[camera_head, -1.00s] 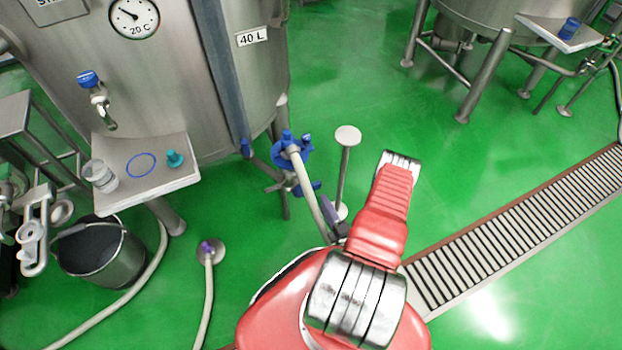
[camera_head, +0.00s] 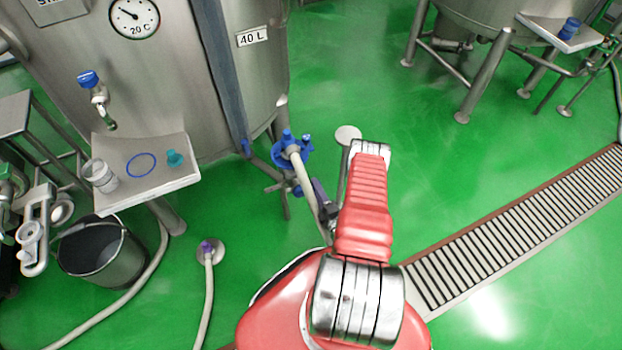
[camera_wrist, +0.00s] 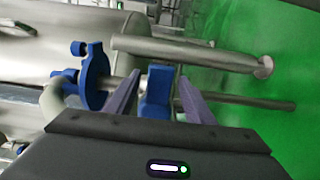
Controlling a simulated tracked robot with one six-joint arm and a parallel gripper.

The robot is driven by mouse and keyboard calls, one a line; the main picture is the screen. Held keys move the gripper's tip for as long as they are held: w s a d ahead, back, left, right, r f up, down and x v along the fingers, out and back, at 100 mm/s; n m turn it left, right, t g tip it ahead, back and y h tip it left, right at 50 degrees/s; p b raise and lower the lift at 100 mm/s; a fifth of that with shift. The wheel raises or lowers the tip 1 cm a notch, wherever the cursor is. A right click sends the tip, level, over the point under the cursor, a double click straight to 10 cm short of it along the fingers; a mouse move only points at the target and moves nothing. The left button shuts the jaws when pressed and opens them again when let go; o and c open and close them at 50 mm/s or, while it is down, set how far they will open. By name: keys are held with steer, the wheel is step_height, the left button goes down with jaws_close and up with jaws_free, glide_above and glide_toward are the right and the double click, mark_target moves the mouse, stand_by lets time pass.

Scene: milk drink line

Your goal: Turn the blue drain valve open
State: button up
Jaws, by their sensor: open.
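The blue drain valve handle (camera_wrist: 157,95) stands between the two purple fingers of my gripper (camera_wrist: 158,101) in the wrist view. The gripper is open, with a finger on each side of the handle; I cannot tell whether either finger touches it. A blue ring fitting (camera_wrist: 95,76) sits just left of the fingers on the same pipe. In the head view the ring fitting (camera_head: 292,150) is at the tank's lower outlet. There my gripper (camera_head: 321,193) is partly hidden by my red arm, and the valve handle is mostly hidden.
The steel tank (camera_head: 180,90) stands behind the valve, with a small shelf (camera_head: 175,187) at its left. A pale hose runs down from the ring fitting. A bucket (camera_head: 102,262) and a floor drain grate (camera_head: 520,230) are on the green floor. A steel leg (camera_wrist: 190,52) passes close to the fingers.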

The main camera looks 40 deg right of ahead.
steer(key=x, duration=0.5)
steer(key=shift+w, duration=0.25)
jaws_close()
steer(key=shift+d, duration=0.15)
stand_by(0.5)
